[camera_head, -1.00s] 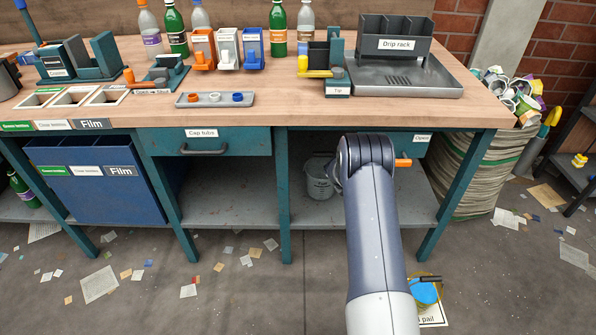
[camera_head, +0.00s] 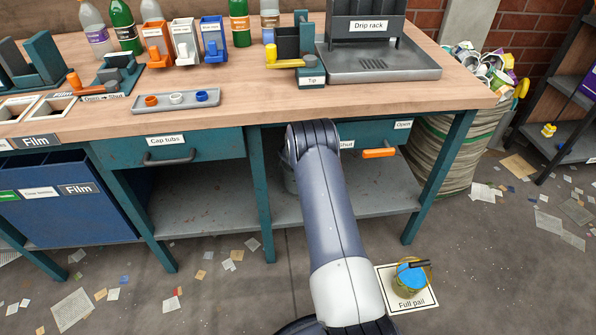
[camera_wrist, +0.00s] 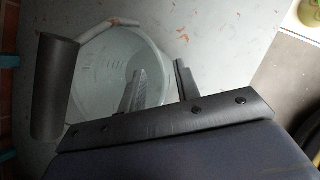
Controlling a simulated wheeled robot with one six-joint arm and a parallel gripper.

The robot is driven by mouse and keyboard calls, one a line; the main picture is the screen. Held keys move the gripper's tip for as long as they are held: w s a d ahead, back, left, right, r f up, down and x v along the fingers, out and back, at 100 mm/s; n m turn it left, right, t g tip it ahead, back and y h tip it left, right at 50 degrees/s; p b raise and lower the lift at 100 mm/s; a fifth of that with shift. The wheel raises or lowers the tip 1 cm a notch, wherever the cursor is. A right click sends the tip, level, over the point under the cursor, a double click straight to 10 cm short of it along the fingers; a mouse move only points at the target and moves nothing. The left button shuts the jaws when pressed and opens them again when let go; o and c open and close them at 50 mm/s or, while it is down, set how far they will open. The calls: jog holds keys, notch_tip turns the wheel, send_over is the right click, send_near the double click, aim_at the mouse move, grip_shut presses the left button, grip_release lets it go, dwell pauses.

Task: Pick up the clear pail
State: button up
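The clear pail (camera_wrist: 105,65) is a translucent whitish bucket on the grey lower shelf, seen from above in the wrist view. In the head view only a sliver of the pail (camera_head: 290,178) shows left of my arm, under the bench. A dark cylinder (camera_wrist: 52,85), which looks like the pail's handle grip, stands left of it in the wrist view. My gripper (camera_wrist: 158,67) is open and empty, its two dark fingers apart. One finger overlaps the pail's right part in the picture; I cannot tell whether they touch. In the head view my arm hides the gripper.
The worktop (camera_head: 245,125) overhangs the shelf (camera_head: 385,190), with bench legs (camera_head: 258,200) at either side. An orange lever (camera_head: 378,153) sits beside my arm. A second pail with blue contents (camera_head: 408,278) stands on the "Full pail" mat (camera_head: 395,304) on the floor.

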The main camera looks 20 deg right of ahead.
jog(key=shift+x, duration=1.55)
jog(key=shift+s+d, duration=0.1)
jog(key=shift+c, duration=0.2)
grip_shut()
jog(key=shift+r, duration=0.1)
